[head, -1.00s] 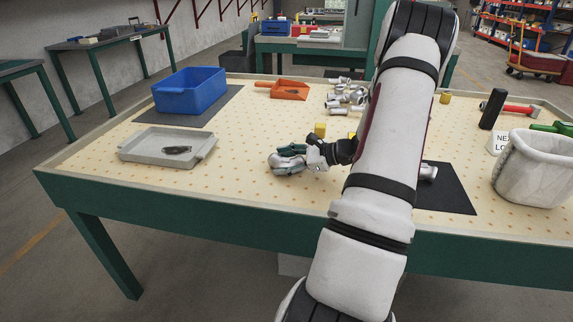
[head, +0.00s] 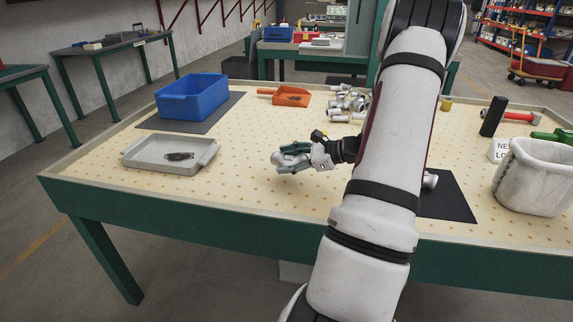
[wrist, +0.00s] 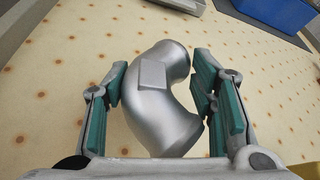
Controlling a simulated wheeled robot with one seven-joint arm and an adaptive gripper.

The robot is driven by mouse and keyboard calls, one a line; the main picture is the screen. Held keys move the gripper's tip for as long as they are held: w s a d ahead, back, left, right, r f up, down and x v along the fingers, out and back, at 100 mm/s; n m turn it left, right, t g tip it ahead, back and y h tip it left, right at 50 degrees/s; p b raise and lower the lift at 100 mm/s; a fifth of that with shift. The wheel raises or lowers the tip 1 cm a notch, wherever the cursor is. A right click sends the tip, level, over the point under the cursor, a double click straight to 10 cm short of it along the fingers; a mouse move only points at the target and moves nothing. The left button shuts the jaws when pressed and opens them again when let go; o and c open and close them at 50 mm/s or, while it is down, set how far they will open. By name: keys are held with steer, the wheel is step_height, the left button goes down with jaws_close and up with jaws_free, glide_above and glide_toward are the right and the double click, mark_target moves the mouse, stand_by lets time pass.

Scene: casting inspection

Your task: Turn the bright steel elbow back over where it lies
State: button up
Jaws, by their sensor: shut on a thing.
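The bright steel elbow (wrist: 155,98) is a smooth, curved silver pipe piece with a flat raised pad on its upper side. It lies between the green-padded fingers of my gripper (wrist: 163,97) in the wrist view. My gripper is shut on it, with the pads at its left and right sides. In the head view the elbow (head: 284,162) shows partly behind the fingers of my gripper (head: 292,155), low over the pegboard-like tabletop. I cannot tell whether it touches the table.
A grey tray (head: 137,157) with a dark piece and a blue bin (head: 190,107) stand left. An orange scoop (head: 287,96) and several silver fittings (head: 350,103) lie behind. A white bin (head: 535,180) stands right.

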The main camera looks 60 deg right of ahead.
steer(key=s+a, duration=0.1)
steer(key=s, duration=0.3)
steer(key=s+a+r+p, duration=0.1)
steer(key=s+a, duration=0.1)
steer(key=s, duration=0.3)
steer(key=s+a, duration=0.1)
steer(key=s, duration=0.4)
steer(key=shift+s+a+r, duration=0.1)
steer(key=shift+a+r, duration=0.05)
steer(key=shift+a, duration=0.15)
